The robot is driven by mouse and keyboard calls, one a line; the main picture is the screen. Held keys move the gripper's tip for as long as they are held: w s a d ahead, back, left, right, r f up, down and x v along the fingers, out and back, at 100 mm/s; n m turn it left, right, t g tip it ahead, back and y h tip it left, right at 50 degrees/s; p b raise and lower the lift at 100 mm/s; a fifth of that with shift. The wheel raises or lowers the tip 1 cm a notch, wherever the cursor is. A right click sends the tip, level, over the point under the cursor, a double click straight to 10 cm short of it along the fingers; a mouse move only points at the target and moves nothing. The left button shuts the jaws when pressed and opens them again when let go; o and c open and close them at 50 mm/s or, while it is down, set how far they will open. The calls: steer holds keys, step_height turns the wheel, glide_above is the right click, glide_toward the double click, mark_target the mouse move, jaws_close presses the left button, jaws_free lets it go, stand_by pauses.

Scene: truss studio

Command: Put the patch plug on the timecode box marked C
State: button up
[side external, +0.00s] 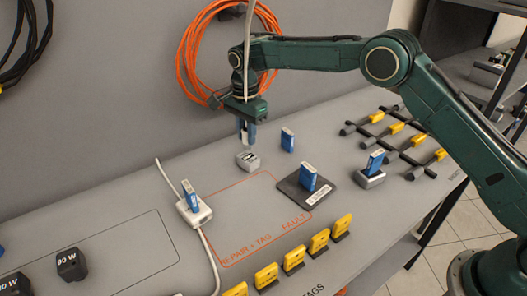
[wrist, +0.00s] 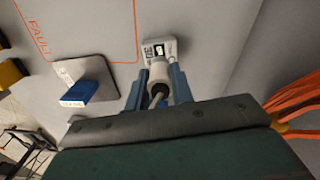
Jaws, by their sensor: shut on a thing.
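My gripper (side external: 246,140) points down with its blue fingers shut on the pale patch plug, which shows between the fingers in the wrist view (wrist: 158,74). A grey cable (side external: 249,30) runs up from the gripper. Just below the fingertips, a small light-grey box (side external: 248,162) sits on the bench; in the wrist view it lies just beyond the plug (wrist: 152,47), with dark markings I cannot read. Whether plug and box touch is unclear. Upright blue boxes stand nearby: one alone (side external: 287,140), one on a dark plate (side external: 308,177), one in a grey dock (side external: 375,162). No letter C is legible.
Another blue piece (side external: 190,196) stands in a white cabled base at the left. Yellow tags (side external: 294,257) line the front edge. A black rack with yellow pieces (side external: 397,127) is at the right. An orange cable coil (side external: 230,52) hangs on the wall behind my gripper.

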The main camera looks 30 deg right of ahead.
mark_target(246, 130)
steer(key=shift+f, duration=1.4)
steer(key=shift+f, duration=0.1)
steer(key=o, duration=1)
step_height(246, 130, up, 11)
steer(key=shift+r, duration=0.6)
steer(key=shift+r, duration=0.1)
